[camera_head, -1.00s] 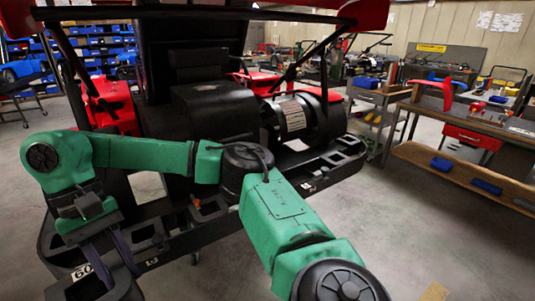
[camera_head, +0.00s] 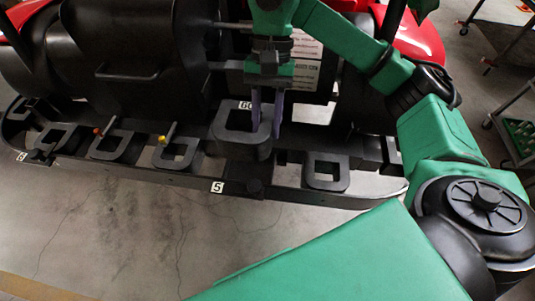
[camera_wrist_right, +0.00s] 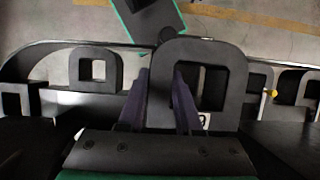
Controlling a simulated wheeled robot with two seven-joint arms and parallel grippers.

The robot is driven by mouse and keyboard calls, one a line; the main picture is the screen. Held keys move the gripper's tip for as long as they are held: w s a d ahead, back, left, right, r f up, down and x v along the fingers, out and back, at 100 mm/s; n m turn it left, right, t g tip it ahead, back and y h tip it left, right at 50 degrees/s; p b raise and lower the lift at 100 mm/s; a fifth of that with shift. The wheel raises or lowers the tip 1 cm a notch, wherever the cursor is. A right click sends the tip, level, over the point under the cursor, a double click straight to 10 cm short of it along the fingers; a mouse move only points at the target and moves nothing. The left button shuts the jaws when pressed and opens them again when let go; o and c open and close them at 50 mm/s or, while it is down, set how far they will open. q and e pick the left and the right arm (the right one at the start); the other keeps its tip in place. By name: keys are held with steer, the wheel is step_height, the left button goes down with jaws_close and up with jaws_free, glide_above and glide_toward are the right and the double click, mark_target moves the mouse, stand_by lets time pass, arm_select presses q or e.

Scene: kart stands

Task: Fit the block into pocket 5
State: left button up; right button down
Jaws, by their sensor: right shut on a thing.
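A black block (camera_head: 232,148) with a square opening sits by the kart stand's front rail. My right gripper (camera_head: 266,128) points down and is shut on one wall of the block. The right wrist view shows its two purple fingers (camera_wrist_right: 160,90) on either side of the left wall of the block (camera_wrist_right: 222,60). A white label reading 5 (camera_head: 217,187) is on the rail edge just in front of and below the block. My left gripper is not in view.
Similar black square frames stand along the rail (camera_head: 265,192), one at the right (camera_head: 326,184) and several to the left. The floor in front is clear.

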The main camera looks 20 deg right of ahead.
step_height(320, 180, down, 4)
steer(key=shift+d+r, duration=0.15)
steer(key=shift+r, duration=0.05)
steer(key=f, duration=0.4)
steer(key=f+p, duration=0.1)
steer(key=f, duration=0.3)
steer(key=a+f+p, duration=0.1)
steer(key=f, duration=0.3)
steer(key=shift+w, duration=0.2)
steer(key=shift+d+f, duration=0.1)
steer(key=shift+f, duration=0.05)
steer(key=c, duration=1)
jaws_free()
steer(key=shift+f, duration=0.1)
steer(key=o, duration=0.4)
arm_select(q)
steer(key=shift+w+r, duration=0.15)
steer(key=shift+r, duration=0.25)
